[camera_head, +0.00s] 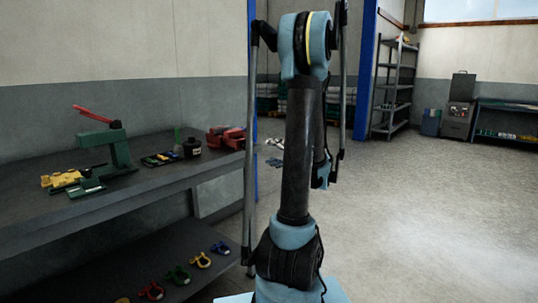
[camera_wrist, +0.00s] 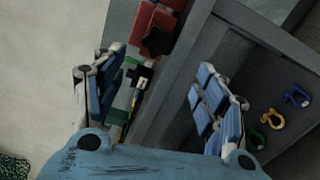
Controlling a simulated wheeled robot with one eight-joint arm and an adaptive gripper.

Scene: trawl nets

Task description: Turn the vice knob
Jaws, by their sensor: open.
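A red vice (camera_head: 225,137) sits at the far end of the workbench in the head view. In the wrist view the red vice (camera_wrist: 148,22) is at the top centre, with a black star-shaped knob (camera_wrist: 157,41) on its near face. My gripper (camera_wrist: 162,65) is open and empty in the wrist view, its blue-padded fingers wide apart. The knob shows between and beyond the fingertips, nearer the left finger, with no visible contact. In the head view my own arm hides most of my gripper, and the knob cannot be made out.
The grey workbench (camera_head: 150,195) runs along the left wall. A green press (camera_head: 115,150) with a red lever, yellow parts (camera_head: 62,179) and a black container (camera_head: 192,147) stand on it. Coloured shackles (camera_head: 178,275) lie on the lower shelf. The floor (camera_head: 430,200) at right is clear.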

